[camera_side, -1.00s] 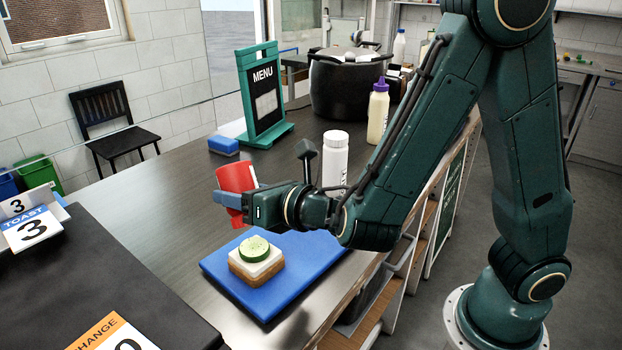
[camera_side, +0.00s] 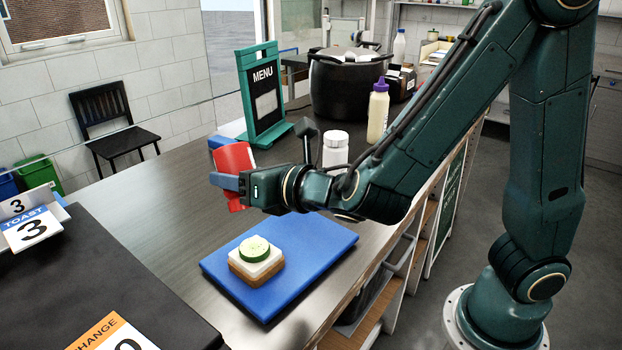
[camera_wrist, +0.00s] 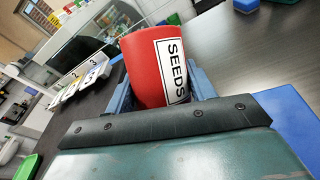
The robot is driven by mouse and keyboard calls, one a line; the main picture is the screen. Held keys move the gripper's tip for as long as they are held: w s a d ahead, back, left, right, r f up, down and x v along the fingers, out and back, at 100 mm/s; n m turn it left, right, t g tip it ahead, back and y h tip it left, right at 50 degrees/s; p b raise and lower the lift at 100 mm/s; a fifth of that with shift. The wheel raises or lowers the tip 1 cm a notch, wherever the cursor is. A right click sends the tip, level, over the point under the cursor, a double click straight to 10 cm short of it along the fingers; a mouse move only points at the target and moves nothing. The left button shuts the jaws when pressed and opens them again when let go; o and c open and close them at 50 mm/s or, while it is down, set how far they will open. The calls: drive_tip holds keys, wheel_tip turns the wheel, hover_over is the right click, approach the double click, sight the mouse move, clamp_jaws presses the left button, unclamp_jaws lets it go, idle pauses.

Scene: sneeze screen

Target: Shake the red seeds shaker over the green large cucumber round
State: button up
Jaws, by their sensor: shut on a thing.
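The red seeds shaker (camera_side: 234,160) is held by my gripper (camera_side: 228,181) and hangs in the air above the far side of the blue board. It is tilted in the side view. In the wrist view the shaker (camera_wrist: 152,62) fills the space between the fingers, with a white "SEEDS" label toward me. The green cucumber round (camera_side: 254,247) lies on a white-topped slice of toast on the blue board (camera_side: 310,262). The shaker is higher than the round and farther back, not directly over it. The round is not visible in the wrist view.
A white bottle (camera_side: 335,152) stands behind my wrist. A squeeze bottle with a purple cap (camera_side: 378,112), a black pot (camera_side: 345,88) and a green menu stand (camera_side: 262,95) are farther back. Number signs (camera_side: 28,222) stand at the left.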

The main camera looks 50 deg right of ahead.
drive_tip(key=shift+f, duration=1.75)
drive_tip(key=shift+r, duration=0.1)
drive_tip(key=shift+r, duration=1.7)
drive_tip(key=shift+f, duration=0.1)
drive_tip(key=shift+f, duration=1.7)
drive_tip(key=shift+r, duration=0.15)
drive_tip(key=shift+r, duration=1.65)
